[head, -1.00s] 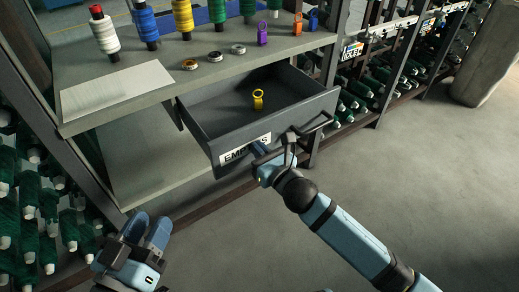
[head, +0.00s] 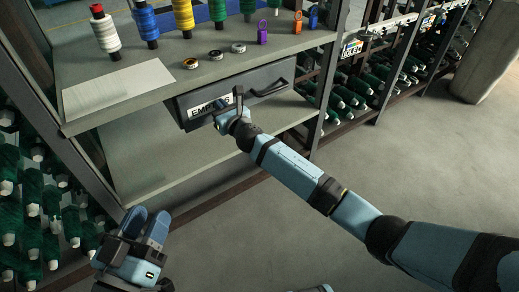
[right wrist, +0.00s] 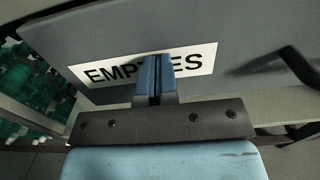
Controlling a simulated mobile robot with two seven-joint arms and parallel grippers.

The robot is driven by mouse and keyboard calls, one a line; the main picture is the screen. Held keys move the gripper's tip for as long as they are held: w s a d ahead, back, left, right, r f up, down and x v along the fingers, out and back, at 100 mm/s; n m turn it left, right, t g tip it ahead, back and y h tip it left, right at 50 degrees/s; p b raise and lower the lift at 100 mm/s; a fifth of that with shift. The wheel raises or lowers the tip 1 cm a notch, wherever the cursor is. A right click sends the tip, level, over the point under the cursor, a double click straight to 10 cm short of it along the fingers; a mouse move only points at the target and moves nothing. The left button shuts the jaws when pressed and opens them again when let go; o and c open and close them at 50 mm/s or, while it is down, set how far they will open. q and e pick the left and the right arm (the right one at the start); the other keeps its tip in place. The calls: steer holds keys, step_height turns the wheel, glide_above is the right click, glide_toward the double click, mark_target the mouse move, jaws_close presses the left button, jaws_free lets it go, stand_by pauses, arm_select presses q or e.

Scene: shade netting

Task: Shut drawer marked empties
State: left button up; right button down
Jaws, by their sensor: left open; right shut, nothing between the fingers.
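The grey drawer (head: 262,87) with the white EMPTIES label (head: 203,109) sits under the tabletop, its front close to the table's edge. Its inside is hidden now. Its dark handle (head: 272,90) is on the right part of the front. My right gripper (head: 222,115) is shut and empty, its fingertips at the label. In the right wrist view the shut fingers (right wrist: 155,76) cover the middle of the label (right wrist: 145,64); I cannot tell whether they touch. My left gripper (head: 148,225) is open and empty at lower left, away from the drawer.
The tabletop (head: 140,103) holds several thread spools, small rings, clips and a pale sheet (head: 117,88). A lower shelf (head: 170,160) lies under the drawer. Racks of green spools (head: 40,210) stand at left and right. The floor at right is clear.

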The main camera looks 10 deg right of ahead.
arm_select(q)
steer(key=shift+s+d+f, duration=0.15)
arm_select(e)
steer(key=shift+w+a+r, duration=0.15)
steer(key=shift+w, duration=0.3)
steer(key=shift+w+a+r, duration=0.1)
steer(key=shift+w, duration=0.35)
